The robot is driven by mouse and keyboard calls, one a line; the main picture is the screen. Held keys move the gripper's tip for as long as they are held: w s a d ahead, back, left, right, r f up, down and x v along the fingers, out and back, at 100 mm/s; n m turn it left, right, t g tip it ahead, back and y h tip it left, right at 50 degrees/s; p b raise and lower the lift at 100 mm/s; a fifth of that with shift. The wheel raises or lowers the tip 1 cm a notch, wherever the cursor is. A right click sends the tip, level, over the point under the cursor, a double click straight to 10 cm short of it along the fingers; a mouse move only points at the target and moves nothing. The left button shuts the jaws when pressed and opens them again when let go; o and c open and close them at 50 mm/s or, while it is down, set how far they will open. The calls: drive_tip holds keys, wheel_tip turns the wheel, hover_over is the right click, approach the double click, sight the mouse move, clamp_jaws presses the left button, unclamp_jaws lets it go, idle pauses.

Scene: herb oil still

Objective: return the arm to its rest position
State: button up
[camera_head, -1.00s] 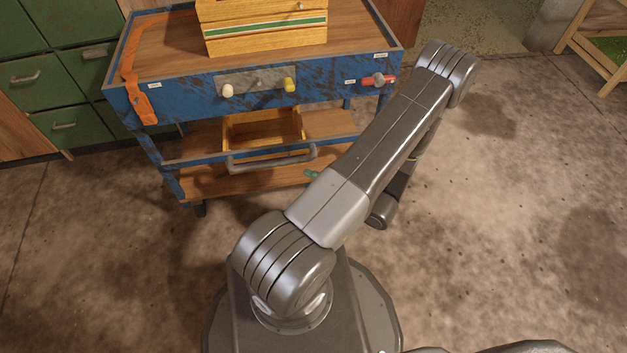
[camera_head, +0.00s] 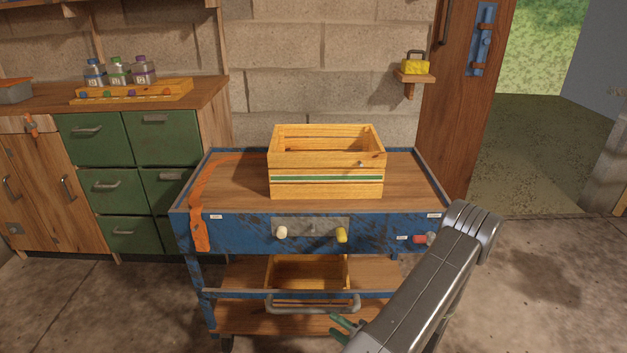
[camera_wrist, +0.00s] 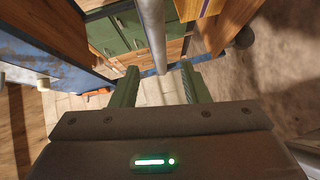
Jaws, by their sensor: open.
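My arm (camera_head: 430,290) rises from the lower edge of the head view, with its bent elbow at the right front corner of the blue cart. My gripper (camera_head: 345,322) shows only as small green fingertips beside the arm, low in front of the cart. In the wrist view its two green fingers (camera_wrist: 160,88) are spread apart with nothing held. A grey bar handle (camera_head: 312,303) of the cart is just left of and above the fingertips. In the wrist view the bar (camera_wrist: 152,32) runs up from the gap between the fingers; I see no contact.
The blue cart (camera_head: 260,238) carries a wooden crate (camera_head: 325,187), an orange strap (camera_head: 200,225) and front knobs. Green drawers (camera_head: 98,138) stand left, with bottles above. A wooden door (camera_head: 465,110) stands open at the back right. Bare floor (camera_head: 540,275) lies right of the cart.

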sight(318, 313)
drive_tip(key=b+x, duration=0.1)
drive_tip(key=x, duration=0.6)
drive_tip(key=shift+w+a, duration=0.15)
drive_tip(key=shift+w+a+b, duration=0.35)
drive_tip(key=shift+w+a, duration=0.05)
drive_tip(key=shift+w, duration=0.1)
